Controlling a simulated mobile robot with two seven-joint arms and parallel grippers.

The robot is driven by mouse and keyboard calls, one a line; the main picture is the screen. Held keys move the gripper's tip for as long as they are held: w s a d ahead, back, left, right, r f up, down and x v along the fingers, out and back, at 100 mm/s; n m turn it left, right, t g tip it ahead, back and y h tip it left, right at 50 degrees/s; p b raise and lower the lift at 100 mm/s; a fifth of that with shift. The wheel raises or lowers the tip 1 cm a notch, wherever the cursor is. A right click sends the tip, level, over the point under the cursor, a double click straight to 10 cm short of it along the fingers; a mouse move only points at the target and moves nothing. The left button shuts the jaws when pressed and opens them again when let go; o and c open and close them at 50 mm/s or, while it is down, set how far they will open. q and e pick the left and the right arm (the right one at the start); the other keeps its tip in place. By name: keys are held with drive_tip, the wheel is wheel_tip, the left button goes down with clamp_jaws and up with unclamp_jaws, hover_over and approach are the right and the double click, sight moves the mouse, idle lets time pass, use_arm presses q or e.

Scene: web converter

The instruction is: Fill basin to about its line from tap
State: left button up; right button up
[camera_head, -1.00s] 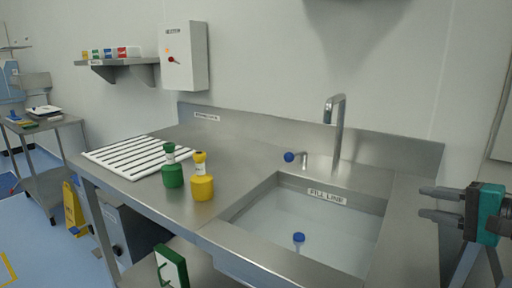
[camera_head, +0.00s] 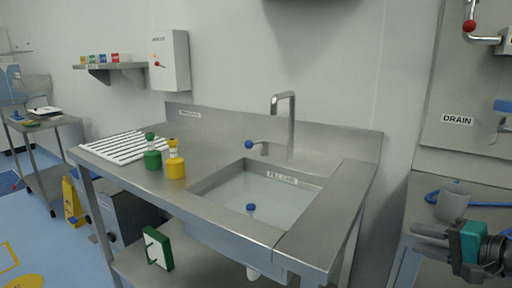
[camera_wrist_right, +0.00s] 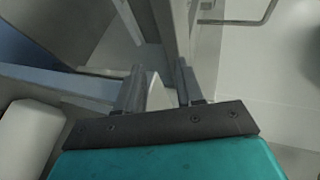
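The basin (camera_head: 208,189) is sunk in the steel counter, with a "FILL LINE" label (camera_head: 282,177) on its far inner wall. Its inside looks pale and greyish; I cannot tell the liquid level. A blue-topped piece (camera_head: 251,209) stands in the basin. The tap (camera_head: 290,125) rises behind the basin with a curved spout, and a blue knob (camera_head: 249,145) sits left of it. My right gripper (camera_head: 416,238) is right of the counter, away from the tap, open and empty; its two fingers (camera_wrist_right: 158,88) stand apart in the right wrist view. My left gripper is not in view.
Green (camera_head: 152,158) and yellow (camera_head: 175,165) bottles stand left of the basin, near a white slatted rack (camera_head: 112,147). At right are a "DRAIN" panel (camera_head: 457,119), a grey cup (camera_head: 453,204) and a blue hose (camera_head: 490,205). A gap separates the two counters.

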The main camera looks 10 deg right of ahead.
drive_tip(key=s+a+f+n+g+h+p, duration=0.1)
drive_tip(key=s+a+f+n+p, duration=0.2)
drive_tip(key=f, duration=0.5)
drive_tip(key=s+a+f+n+g+h, duration=0.2)
drive_tip(key=a+f+n, duration=0.15)
drive_tip(key=f, duration=0.45)
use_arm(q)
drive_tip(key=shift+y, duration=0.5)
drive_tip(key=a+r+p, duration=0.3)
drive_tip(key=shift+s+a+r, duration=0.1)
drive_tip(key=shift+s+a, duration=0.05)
use_arm(e)
drive_tip(key=s+a+f+n, duration=0.2)
drive_tip(key=a+n, duration=0.2)
drive_tip(key=a, duration=0.6)
drive_tip(key=s+a+f+n, duration=0.1)
drive_tip(key=s+a+n, duration=0.2)
drive_tip(key=a, duration=0.7)
drive_tip(key=shift+s+a+f+n+y, duration=0.25)
drive_tip(key=shift+f+n+y, duration=0.15)
drive_tip(key=shift+n, duration=0.75)
drive_tip(key=shift+d, duration=0.15)
